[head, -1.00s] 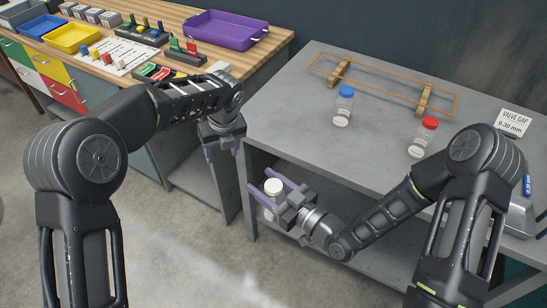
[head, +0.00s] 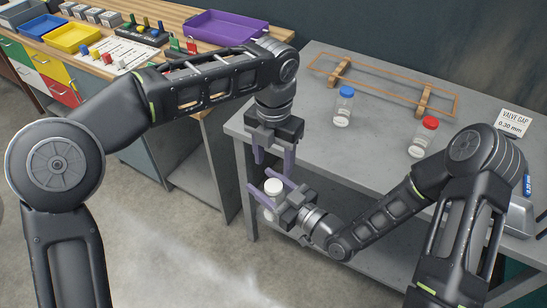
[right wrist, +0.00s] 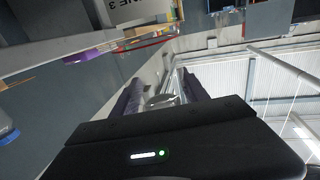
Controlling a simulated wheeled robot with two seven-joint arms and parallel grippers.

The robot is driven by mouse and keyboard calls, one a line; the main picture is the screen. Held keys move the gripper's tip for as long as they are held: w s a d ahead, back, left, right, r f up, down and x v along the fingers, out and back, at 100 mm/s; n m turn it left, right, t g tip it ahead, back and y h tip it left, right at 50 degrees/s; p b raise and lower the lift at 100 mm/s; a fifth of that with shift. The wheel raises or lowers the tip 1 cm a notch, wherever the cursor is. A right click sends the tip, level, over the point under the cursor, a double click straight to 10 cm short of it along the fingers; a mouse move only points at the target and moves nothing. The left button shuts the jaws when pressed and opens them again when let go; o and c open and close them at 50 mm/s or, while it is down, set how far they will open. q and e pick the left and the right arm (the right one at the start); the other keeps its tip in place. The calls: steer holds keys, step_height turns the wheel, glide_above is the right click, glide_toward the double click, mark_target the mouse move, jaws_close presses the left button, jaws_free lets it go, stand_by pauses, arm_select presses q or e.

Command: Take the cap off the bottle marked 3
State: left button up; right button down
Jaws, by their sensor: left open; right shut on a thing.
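A bottle with a white cap (head: 273,186) is held upright in front of the grey table's near edge. My right gripper (head: 268,190) is shut around its body, with one purple finger on each side. Any number on this bottle is hidden or too small to read. In the right wrist view a pale round part of the bottle (right wrist: 161,100) shows between the fingers. My left gripper (head: 273,164) points down just above the white cap. Its two purple fingers are apart and empty.
A blue-capped bottle (head: 344,106) and a red-capped bottle (head: 423,137) stand on the grey table (head: 300,110). A wooden bench with trays is at left.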

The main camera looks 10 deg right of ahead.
mark_target(274, 185)
arm_select(q)
steer(key=shift+f, duration=3.95)
steer(key=shift+c, duration=0.2)
jaws_close()
steer(key=shift+n, duration=1.7)
steer(key=shift+o, duration=1.4)
jaws_free()
steer(key=shift+r, duration=2.3)
steer(key=shift+c, duration=0.2)
